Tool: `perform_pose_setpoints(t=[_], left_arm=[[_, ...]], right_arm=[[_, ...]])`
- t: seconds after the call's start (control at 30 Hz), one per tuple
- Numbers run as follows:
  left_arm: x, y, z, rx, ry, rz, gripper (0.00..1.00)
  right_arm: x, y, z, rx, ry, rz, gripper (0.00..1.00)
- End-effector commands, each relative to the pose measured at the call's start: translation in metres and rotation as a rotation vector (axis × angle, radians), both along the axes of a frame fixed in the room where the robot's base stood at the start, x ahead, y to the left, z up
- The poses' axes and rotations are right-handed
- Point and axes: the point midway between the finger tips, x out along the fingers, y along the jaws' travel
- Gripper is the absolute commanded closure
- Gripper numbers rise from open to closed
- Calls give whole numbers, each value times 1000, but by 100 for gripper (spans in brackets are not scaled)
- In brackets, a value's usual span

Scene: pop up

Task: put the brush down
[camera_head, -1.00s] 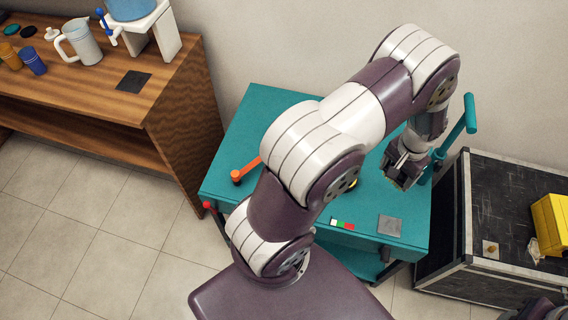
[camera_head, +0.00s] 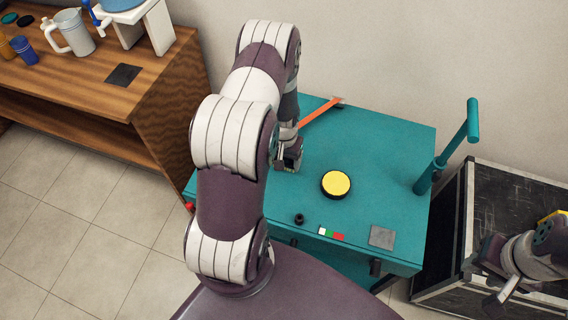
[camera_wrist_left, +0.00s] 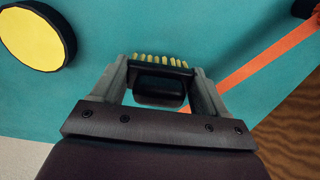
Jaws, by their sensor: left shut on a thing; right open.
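My left gripper (camera_head: 290,160) is over the left part of the teal cart top (camera_head: 390,145). In the left wrist view its two fingers are shut on the brush (camera_wrist_left: 160,90), a small black block with a row of yellow bristles. The brush is hidden or too small to make out in the head view, and I cannot tell whether it touches the cart top. My right gripper (camera_head: 500,292) is open and looks empty at the lower right, by the black case.
A black disc with a yellow top (camera_head: 336,184) lies right of my left gripper. An orange bar (camera_head: 320,112) lies behind it. A small black knob (camera_head: 299,218), a coloured strip (camera_head: 331,234) and a grey square (camera_head: 382,237) are near the front edge. The cart's right rear is clear.

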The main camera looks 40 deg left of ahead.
Motion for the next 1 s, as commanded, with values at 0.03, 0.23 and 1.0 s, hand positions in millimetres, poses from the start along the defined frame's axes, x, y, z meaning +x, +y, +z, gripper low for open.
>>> perform_pose_setpoints(t=[0.03, 0.23, 1.0], left_arm=[[-2, -1, -10, -3, 5, 0, 51], [0, -1, -29, 0, 1, 0, 51], [0, -1, -23, 0, 0, 0, 1]], right_arm=[[0, 0, 2, 0, 0, 0, 57], [0, 0, 3, 0, 0, 0, 57], [0, 0, 3, 0, 0, 0, 57]])
